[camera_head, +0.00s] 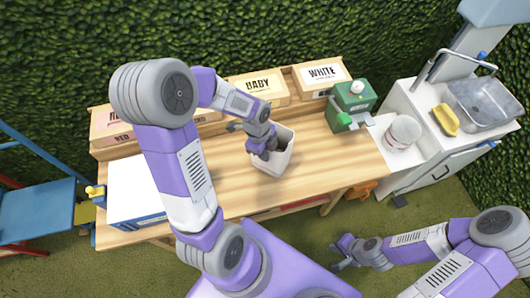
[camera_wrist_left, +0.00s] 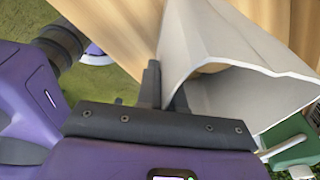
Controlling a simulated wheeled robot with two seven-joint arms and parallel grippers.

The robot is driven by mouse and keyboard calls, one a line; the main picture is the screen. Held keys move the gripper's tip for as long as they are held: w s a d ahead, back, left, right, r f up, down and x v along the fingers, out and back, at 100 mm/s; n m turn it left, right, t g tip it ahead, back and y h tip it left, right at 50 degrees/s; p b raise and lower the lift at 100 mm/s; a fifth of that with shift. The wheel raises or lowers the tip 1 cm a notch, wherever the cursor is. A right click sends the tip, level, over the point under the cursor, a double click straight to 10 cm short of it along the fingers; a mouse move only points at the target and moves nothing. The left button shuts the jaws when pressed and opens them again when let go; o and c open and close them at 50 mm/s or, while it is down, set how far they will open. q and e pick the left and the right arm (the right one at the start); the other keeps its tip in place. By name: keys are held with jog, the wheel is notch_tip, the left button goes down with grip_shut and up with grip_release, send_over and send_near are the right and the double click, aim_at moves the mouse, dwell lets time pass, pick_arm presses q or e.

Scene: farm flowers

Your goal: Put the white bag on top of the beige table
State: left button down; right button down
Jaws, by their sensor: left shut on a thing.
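The white bag (camera_head: 272,166) is open at the top and is over the wooden beige table (camera_head: 316,160), right of the table's middle. My left gripper (camera_head: 264,146) is shut on the bag's rim. In the left wrist view the bag (camera_wrist_left: 205,45) fills the upper right, with one wall between the dark fingers (camera_wrist_left: 165,88). The bag's base is over the tabletop; I cannot tell whether it touches it. My right gripper (camera_head: 340,252) is low at the front, away from the table, with its fingers apart and nothing seen between them.
Labelled wooden boxes (camera_head: 258,88) line the table's back. A green machine (camera_head: 350,104) stands at the right end, a white box (camera_head: 135,187) at the left. A sink counter (camera_head: 395,175) with a white container (camera_head: 402,132) is at right. A blue chair (camera_head: 40,212) is at left.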

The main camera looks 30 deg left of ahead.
pick_arm(q)
jog(key=shift+f, duration=0.1)
jog(key=c, duration=1.7)
grip_release()
jog(key=shift+f, duration=0.1)
jog(key=o, duration=0.4)
jog(key=shift+r, duration=0.25)
jog(key=r+p, duration=0.1)
jog(key=r, duration=0.3)
jog(key=a+r+p, duration=0.1)
jog(key=r, duration=0.7)
jog(key=shift+s+a+p, duration=0.2)
jog(key=shift+a+p, duration=0.2)
jog(key=shift+f, duration=0.1)
jog(key=shift+s, duration=0.1)
